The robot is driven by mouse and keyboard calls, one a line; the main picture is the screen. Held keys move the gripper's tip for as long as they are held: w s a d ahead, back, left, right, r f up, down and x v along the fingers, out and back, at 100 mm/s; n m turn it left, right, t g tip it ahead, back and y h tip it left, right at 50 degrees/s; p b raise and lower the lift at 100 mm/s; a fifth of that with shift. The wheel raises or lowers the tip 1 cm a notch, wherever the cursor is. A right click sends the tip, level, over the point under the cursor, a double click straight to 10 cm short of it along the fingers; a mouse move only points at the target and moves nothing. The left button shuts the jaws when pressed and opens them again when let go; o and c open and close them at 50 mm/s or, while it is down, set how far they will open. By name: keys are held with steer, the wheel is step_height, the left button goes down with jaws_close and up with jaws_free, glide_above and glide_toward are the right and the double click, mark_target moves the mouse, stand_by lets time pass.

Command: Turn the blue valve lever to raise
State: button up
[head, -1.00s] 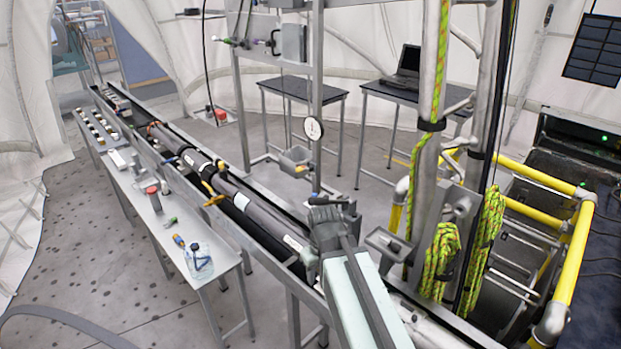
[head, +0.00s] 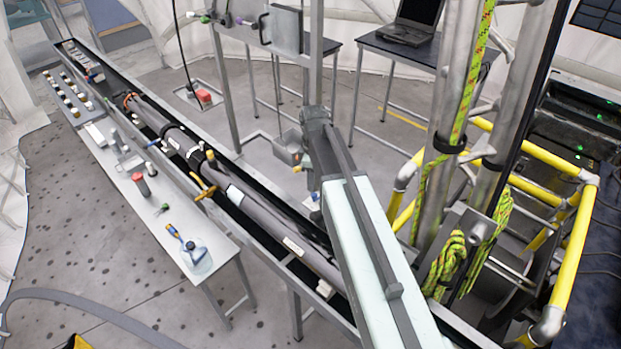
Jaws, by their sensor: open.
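My arm reaches up from the bottom right in the head view, and my gripper (head: 316,124) is the dark grey end of it. The gripper is open, with nothing seen in it; its fingertips are hard to tell apart. I cannot make out a blue valve lever for certain. A small blue spot (head: 314,196) shows just left of my arm, below the gripper, partly hidden by the arm. Small coloured handles, one of them purple (head: 240,20), are on the metal frame at the top, apart from my gripper.
A long trough with dark tubes (head: 245,200) runs diagonally under my arm. A bench (head: 150,205) with a clear bottle (head: 197,256) stands on the left. Metal tower posts with rope (head: 446,262) and yellow rails (head: 575,255) stand on the right. A laptop (head: 408,28) is behind.

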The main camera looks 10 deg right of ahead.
mark_target(314, 194)
steer(key=shift+w+d, duration=0.35)
steer(key=shift+w, duration=0.2)
steer(key=shift+s+f+b, duration=0.2)
steer(key=shift+b, duration=0.1)
step_height(314, 194, down, 8)
steer(key=b, duration=0.7)
steer(key=shift+w+r, duration=0.1)
steer(key=shift+r, duration=0.2)
jaws_close()
